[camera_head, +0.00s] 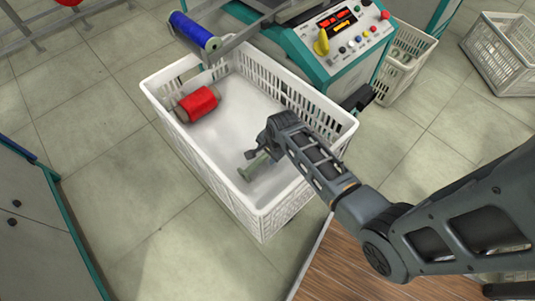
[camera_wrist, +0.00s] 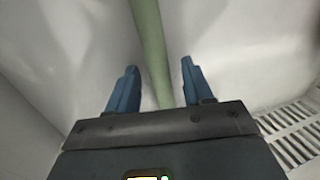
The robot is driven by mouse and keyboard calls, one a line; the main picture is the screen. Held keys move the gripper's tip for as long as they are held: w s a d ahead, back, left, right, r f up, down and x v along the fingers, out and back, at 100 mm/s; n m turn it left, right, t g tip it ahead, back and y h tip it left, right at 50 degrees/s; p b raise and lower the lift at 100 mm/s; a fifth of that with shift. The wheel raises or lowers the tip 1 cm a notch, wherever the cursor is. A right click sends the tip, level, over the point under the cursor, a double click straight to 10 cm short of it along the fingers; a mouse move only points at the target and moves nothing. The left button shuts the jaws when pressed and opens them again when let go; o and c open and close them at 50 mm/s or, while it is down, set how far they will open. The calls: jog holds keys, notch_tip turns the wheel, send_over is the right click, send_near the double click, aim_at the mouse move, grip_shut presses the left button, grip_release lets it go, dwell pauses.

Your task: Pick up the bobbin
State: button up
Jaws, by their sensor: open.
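A pale green bobbin (camera_head: 253,167) lies in the white crate (camera_head: 211,164), near its front right part. In the wrist view the bobbin (camera_wrist: 149,38) shows as a long green rod running between the two blue fingers; its ends are out of that view. My gripper (camera_head: 258,152) is inside the crate, at the bobbin. In the wrist view my gripper (camera_wrist: 159,64) is open, with a gap between each finger and the rod. A second bobbin, wound with red thread (camera_head: 197,103), lies at the crate's left side.
The crate's walls stand around my gripper; the wrist view shows slatted wall (camera_wrist: 295,130) at right. A blue spool (camera_head: 195,31) and a machine with a control panel (camera_head: 340,30) stand behind. More white crates (camera_head: 500,55) are at right. Much of the crate floor is clear.

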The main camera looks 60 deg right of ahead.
grip_shut()
dwell(0.4)
